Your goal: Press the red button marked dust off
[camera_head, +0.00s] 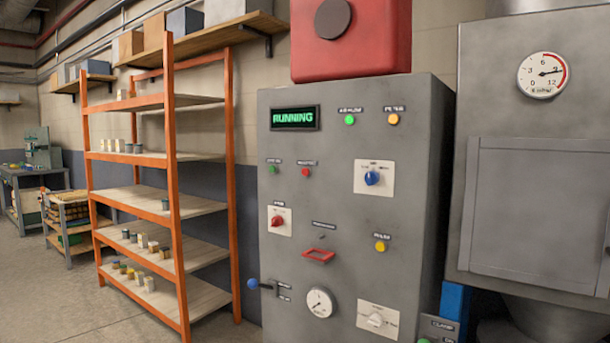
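A grey control cabinet (345,150) stands in the middle of the head view, with a lit green display (295,117) reading RUNNING. A small round red button (305,171) sits on its upper left face, under a dark label too small to read surely. A green button (271,170) is just left of it, also under a small label. Neither of my grippers is in view, and nothing covers the red button.
The cabinet also carries a blue knob (372,178), yellow button (381,246), dial (319,302), white knob (376,320) and a blue-ended lever (253,284) sticking out left. An orange-framed shelf (172,180) stands left. A grey unit with a gauge (543,75) is right.

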